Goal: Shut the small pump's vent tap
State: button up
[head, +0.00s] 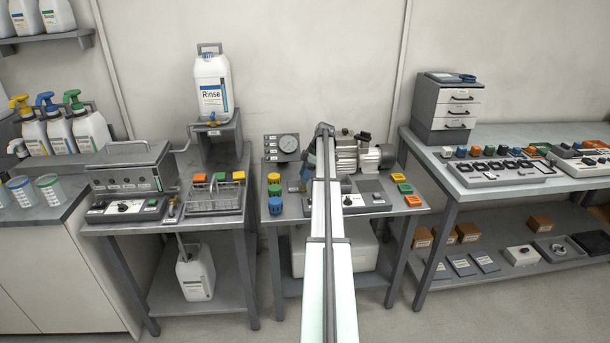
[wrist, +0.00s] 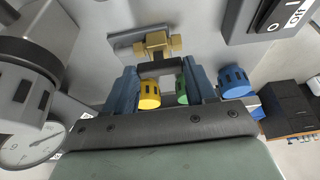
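A brass tap (wrist: 156,44) on a grey plate is at the top middle of the wrist view, with a dark crossbar (wrist: 160,68) just in front of it. My gripper (wrist: 162,75) has its two blue fingers wide apart, one on each side of the crossbar. I cannot tell whether either finger touches it. In the head view my arm reaches over the middle bench and hides the tap; a bit of my gripper (head: 309,165) shows left of the arm. The small pump (head: 357,154), with its silver ribbed motor, stands right behind the arm.
Yellow (wrist: 149,95) and blue (wrist: 234,82) knobs lie beyond the fingers. A switch box (wrist: 272,18) is close at upper right. Orange and green blocks (head: 406,189) sit at the bench's right edge.

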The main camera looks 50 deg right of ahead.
jog(key=c, duration=0.5)
jog(key=shift+o, duration=0.2)
jog(key=shift+m, duration=0.3)
jog(key=m, duration=0.1)
jog(key=m+h, duration=0.1)
jog(key=shift+s+a+m+t, duration=0.2)
jog(key=shift+m+t, duration=0.1)
jog(key=shift+t, duration=0.1)
jog(key=m+h, duration=0.1)
jog(key=m, duration=0.3)
jog(key=shift+a+t+h, duration=0.2)
jog(key=shift+t+h, duration=0.1)
jog(key=shift+h, duration=0.1)
jog(key=m+h, duration=0.1)
jog(key=m, duration=0.2)
jog(key=m+h, duration=0.1)
jog(key=m, duration=0.1)
jog(key=shift+w+a+m, duration=0.1)
jog(key=shift+a+m, duration=0.1)
jog(key=shift+m, duration=0.2)
jog(key=m, duration=0.2)
jog(key=m+g+h, duration=0.1)
jog(key=m, duration=0.1)
jog(key=shift+w+m+h, duration=0.1)
jog(key=shift+m+h, duration=0.2)
jog(key=shift+m, duration=0.1)
